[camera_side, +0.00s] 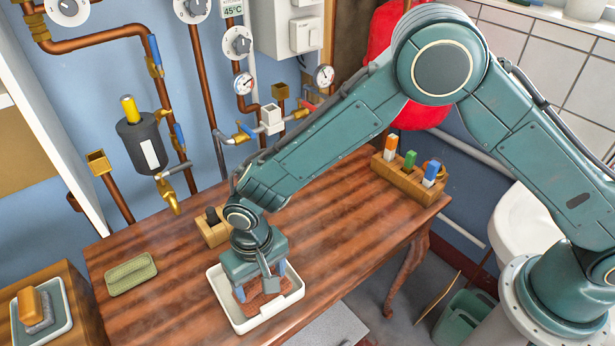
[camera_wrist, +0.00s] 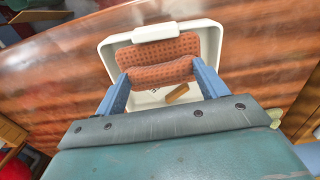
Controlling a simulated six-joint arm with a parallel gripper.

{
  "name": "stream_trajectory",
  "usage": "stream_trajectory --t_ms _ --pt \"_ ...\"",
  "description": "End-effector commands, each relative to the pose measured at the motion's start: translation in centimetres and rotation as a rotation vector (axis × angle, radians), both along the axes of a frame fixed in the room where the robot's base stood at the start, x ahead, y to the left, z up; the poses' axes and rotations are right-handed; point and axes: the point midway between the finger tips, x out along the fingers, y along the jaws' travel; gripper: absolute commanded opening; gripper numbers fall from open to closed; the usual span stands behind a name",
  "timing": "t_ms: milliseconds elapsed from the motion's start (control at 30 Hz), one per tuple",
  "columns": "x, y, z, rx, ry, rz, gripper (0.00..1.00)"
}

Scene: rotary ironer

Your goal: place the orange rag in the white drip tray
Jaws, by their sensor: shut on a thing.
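The white drip tray (camera_side: 228,308) lies on the brown wooden table; its rim also shows in the wrist view (camera_wrist: 211,42). The orange rag (camera_wrist: 157,60), patterned with dark dots, is between the blue fingers of my gripper (camera_wrist: 162,84). In the side view the rag (camera_side: 262,299) shows partly below my gripper (camera_side: 263,281), over the tray. My gripper is shut on the rag and points down inside the tray's outline. I cannot tell whether the rag touches the tray floor. A small brown piece (camera_wrist: 177,93) shows inside the tray in the wrist view.
A green sponge-like pad (camera_side: 131,273) lies left on the table (camera_side: 330,233). A wooden block with a dark knob (camera_side: 212,228) stands just behind the tray. A wooden holder with coloured items (camera_side: 408,180) stands at the back right. Pipes and valves line the wall.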

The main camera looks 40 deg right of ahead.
Motion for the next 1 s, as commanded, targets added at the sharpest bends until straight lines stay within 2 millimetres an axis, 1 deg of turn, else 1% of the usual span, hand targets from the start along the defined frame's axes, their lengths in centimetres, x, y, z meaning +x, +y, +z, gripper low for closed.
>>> stream_trajectory --t_ms 233,267,300,367,767,867,1000 --pt "0.0 0.0 -0.3 0.000 0.000 0.000 0.46" --pt "0.0 0.0 -0.3 0.000 0.000 0.000 0.76" --pt "0.0 0.0 -0.3 0.000 0.000 0.000 0.83" --pt "0.0 0.0 -0.3 0.000 0.000 0.000 0.94" --pt "0.0 0.0 0.0 0.001 -0.001 0.000 0.94" --pt "0.0 0.0 0.5 0.001 -0.001 0.000 0.94" --pt "0.1 0.0 1.8 0.002 -0.002 0.000 0.94"
